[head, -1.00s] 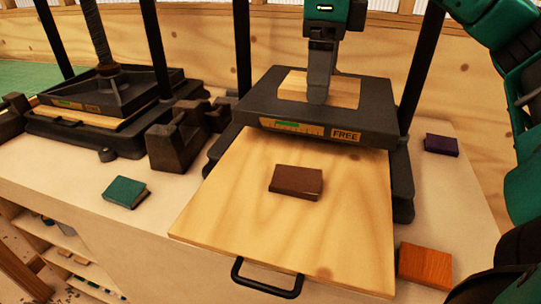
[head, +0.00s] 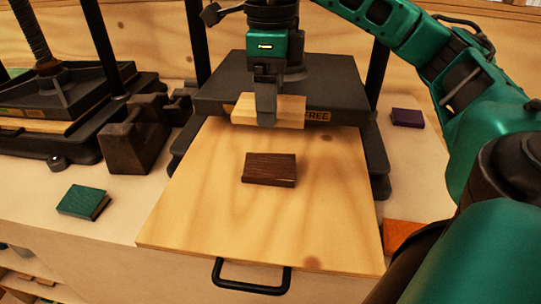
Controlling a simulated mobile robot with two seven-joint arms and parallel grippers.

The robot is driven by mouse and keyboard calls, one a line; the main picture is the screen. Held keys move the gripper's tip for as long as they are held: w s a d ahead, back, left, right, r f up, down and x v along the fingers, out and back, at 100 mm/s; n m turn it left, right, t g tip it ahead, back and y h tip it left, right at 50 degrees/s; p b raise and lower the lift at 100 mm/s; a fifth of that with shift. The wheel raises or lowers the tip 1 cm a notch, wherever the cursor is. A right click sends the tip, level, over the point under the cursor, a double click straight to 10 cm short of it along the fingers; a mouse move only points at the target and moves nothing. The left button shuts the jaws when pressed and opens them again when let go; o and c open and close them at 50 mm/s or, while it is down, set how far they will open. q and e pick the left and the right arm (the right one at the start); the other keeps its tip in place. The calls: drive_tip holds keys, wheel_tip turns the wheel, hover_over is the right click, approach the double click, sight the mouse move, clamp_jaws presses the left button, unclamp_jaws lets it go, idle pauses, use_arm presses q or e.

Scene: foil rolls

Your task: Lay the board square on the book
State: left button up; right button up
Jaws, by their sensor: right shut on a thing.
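The small light wooden board (head: 290,112) is in the grip of my right gripper (head: 266,118), which points down and is shut on it. The board hangs at the front edge of the dark press plate and partly covers its label. The brown book (head: 269,170) lies flat on the pulled-out wooden tray (head: 210,215), in front of the board and apart from it. My left gripper is not in view.
The press plate (head: 222,90) stands behind, between black posts. A green book (head: 82,201), a purple book (head: 407,118) and an orange book (head: 402,236) lie around it. A second press (head: 40,140) stands left.

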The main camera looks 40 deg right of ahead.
hover_over(270, 167)
wheel_tip(270, 167, down, 6)
drive_tip(key=shift+d+f, duration=0.1)
wheel_tip(270, 167, down, 5)
drive_tip(key=shift+f+b, duration=0.15)
drive_tip(key=shift+b, duration=0.2)
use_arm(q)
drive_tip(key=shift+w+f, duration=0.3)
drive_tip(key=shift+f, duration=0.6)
use_arm(e)
drive_tip(key=shift+f, duration=0.15)
drive_tip(key=o, duration=0.9)
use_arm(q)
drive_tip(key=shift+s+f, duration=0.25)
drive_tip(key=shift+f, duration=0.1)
